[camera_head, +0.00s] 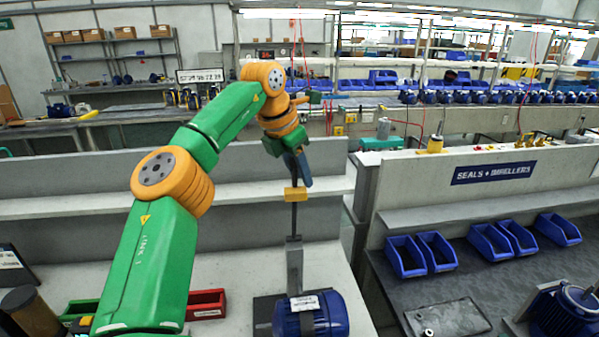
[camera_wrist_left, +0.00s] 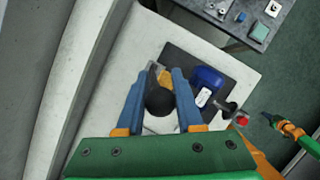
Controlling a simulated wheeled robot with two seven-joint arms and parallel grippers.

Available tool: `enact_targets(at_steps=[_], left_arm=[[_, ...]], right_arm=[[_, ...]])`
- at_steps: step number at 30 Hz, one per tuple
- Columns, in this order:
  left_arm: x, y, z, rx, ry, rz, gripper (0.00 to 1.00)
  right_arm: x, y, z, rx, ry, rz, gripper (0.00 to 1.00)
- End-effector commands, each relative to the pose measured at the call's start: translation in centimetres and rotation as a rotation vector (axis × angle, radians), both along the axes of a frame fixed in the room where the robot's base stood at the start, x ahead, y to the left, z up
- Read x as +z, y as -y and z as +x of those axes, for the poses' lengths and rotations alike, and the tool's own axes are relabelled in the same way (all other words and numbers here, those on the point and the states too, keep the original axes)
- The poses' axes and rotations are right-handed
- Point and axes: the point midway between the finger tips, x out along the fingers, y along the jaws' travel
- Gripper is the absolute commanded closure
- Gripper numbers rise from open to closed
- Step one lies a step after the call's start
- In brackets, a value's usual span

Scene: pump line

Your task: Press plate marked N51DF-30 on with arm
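A white plate with small dark text (camera_head: 304,303) lies on the blue pump motor (camera_head: 328,318) at the front of the bench; its lettering is too small to read. The plate also shows in the left wrist view (camera_wrist_left: 204,97). Behind the motor stands a grey post (camera_head: 294,268) with a thin dark bar and a yellow-orange block (camera_head: 296,194). My left gripper (camera_head: 303,178) is above that block. In the wrist view its blue fingers (camera_wrist_left: 164,72) stand apart, either side of a black rounded knob (camera_wrist_left: 160,103); contact is unclear. A green-orange arm, seemingly my right (camera_wrist_left: 292,131), shows there; its fingers are unclear.
A red bin (camera_head: 206,304) stands left of the motor, partly behind my arm. A grey ledge (camera_head: 240,193) runs behind the post. To the right, past a gap, another bench holds several blue bins (camera_head: 407,257) and a dark flat plate (camera_head: 447,318).

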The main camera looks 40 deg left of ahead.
Motion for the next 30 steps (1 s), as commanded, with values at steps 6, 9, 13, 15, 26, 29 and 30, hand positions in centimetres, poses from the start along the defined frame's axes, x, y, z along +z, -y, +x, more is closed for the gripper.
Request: enact_targets(at_steps=[6,9,13,15,26,29,30], left_arm=[[0.05,0.00,0.01,0.000,0.001,0.000,1.00],[0.05,0.00,0.01,-0.001,0.001,0.000,1.00],[0.06,0.00,0.01,-0.001,0.001,0.000,1.00],[0.06,-0.01,0.01,0.000,0.001,0.000,1.00],[0.06,-0.01,0.01,0.000,0.002,0.000,1.00],[0.06,-0.01,0.01,0.000,0.002,0.000,1.00],[0.06,-0.01,0.01,0.000,0.002,0.000,1.00]], right_arm=[[0.00,0.01,0.03,0.000,0.001,0.000,1.00],[0.00,0.01,0.04,0.000,0.001,0.000,1.00],[0.01,0.02,0.06,0.001,0.001,0.000,1.00],[0.01,0.03,0.07,0.001,0.001,-0.001,1.00],[0.01,0.04,0.09,0.001,0.002,-0.001,1.00],[0.01,0.05,0.09,0.001,0.002,-0.001,1.00],[0.01,0.05,0.09,0.001,0.001,-0.001,1.00]])
